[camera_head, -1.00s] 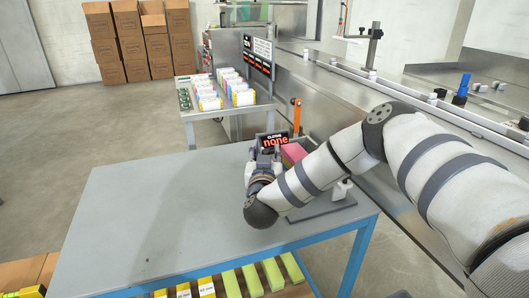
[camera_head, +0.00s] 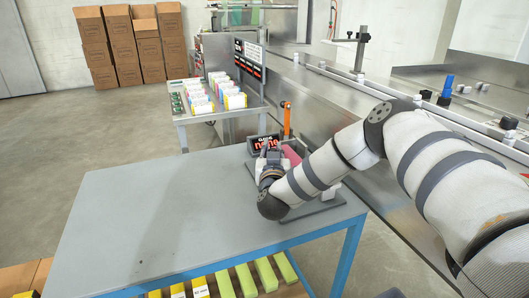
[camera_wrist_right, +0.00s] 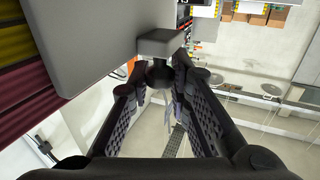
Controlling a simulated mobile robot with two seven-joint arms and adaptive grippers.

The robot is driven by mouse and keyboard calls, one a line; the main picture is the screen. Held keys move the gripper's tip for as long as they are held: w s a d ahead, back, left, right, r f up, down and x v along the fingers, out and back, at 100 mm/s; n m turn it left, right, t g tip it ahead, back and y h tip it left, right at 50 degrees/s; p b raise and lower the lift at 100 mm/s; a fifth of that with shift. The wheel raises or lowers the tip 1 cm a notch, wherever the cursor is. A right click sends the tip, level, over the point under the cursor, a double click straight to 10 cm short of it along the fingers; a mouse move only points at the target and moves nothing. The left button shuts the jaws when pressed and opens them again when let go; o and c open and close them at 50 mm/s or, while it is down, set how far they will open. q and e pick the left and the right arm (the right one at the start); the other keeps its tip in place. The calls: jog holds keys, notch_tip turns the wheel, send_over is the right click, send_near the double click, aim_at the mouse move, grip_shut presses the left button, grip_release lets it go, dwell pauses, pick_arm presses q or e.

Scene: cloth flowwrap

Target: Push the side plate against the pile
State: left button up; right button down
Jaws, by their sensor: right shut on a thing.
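In the wrist view my right gripper (camera_wrist_right: 157,72) is shut on a dark round knob (camera_wrist_right: 161,76) below a grey block. The block joins the broad grey side plate (camera_wrist_right: 90,35). Left of the plate is the pile, in yellow and dark red layers (camera_wrist_right: 25,85); any gap between plate and pile cannot be made out. In the head view my right gripper (camera_head: 269,164) is at the grey fixture on the table's far right, with the pink top of the pile (camera_head: 292,155) just right of it. My arm hides most of the fixture and plate there. My left gripper is out of view.
The grey table (camera_head: 150,215) is bare at left. A side table (camera_head: 215,115) holds several cloth stacks. A steel machine (camera_head: 330,105) runs along the right.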

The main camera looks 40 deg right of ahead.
jog(key=c, duration=1.5)
grip_release()
jog(key=v, duration=1.2)
jog(key=shift+o, duration=0.2)
